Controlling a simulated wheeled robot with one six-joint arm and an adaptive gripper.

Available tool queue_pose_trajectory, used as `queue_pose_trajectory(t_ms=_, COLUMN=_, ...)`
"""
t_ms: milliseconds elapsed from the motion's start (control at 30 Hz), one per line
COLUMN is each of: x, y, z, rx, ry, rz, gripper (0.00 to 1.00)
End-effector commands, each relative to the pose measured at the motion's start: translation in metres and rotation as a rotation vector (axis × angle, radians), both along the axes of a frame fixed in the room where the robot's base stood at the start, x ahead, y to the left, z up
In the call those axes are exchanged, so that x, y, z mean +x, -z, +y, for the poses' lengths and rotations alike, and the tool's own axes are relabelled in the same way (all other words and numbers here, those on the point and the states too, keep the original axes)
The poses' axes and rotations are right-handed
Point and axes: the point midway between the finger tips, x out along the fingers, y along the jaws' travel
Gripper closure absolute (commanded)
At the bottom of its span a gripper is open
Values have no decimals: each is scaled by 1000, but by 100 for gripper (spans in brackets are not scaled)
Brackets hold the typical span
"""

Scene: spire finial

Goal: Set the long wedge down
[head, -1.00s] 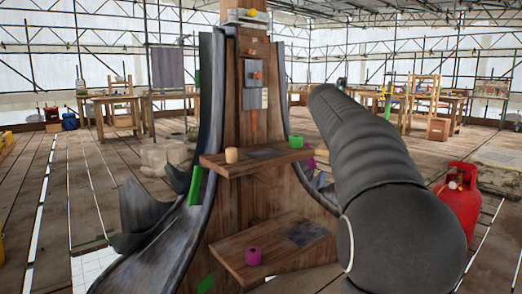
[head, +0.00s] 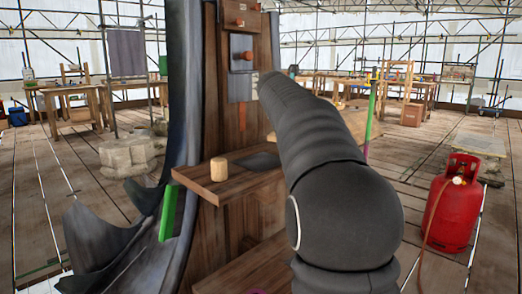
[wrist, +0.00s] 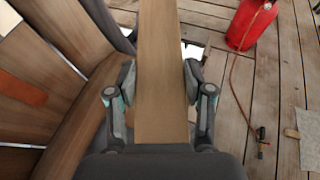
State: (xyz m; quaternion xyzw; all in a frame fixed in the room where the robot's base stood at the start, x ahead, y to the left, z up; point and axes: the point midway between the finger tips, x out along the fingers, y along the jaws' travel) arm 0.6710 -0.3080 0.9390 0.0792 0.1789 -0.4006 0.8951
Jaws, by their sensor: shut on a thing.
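My gripper (wrist: 160,80) is shut on a long, flat-faced piece of pale wood, the long wedge (wrist: 160,50). In the wrist view it runs from the top edge down between the two fingers, its near end close to the palm. Its far end is out of view. In the head view my dark arm covers the gripper and the wedge. The wooden spire (head: 240,125) stands left of my arm. Its upper shelf (head: 200,188) bears a pale wooden cylinder (head: 218,169) and a dark patch (head: 262,161). The lower shelf (head: 240,265) is partly hidden by my arm.
A red gas bottle (head: 452,205) with a hose stands on the plank floor at right; it also shows in the wrist view (wrist: 250,22). Grey curved sheeting (head: 182,90) lines the spire's left side. Workbenches stand far back.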

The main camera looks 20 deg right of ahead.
Motion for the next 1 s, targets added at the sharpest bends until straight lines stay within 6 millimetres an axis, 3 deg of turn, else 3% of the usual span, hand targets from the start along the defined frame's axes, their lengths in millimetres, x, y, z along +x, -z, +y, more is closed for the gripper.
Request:
queue_pose_trajectory(t_ms=200, x=23, y=31, z=43, rx=0, ry=-9, rz=0, gripper=95)
queue_pose_trajectory(t_ms=400, x=39, y=48, z=72, rx=-1, ry=-8, rz=0, gripper=95)
queue_pose_trajectory(t_ms=667, x=43, y=59, z=82, rx=-1, ry=-4, rz=0, gripper=95)
queue_pose_trajectory(t_ms=900, x=43, y=91, z=82, rx=0, ry=-5, rz=0, gripper=95)
queue_pose_trajectory(t_ms=1000, x=43, y=94, z=82, rx=1, ry=-5, rz=-2, gripper=95)
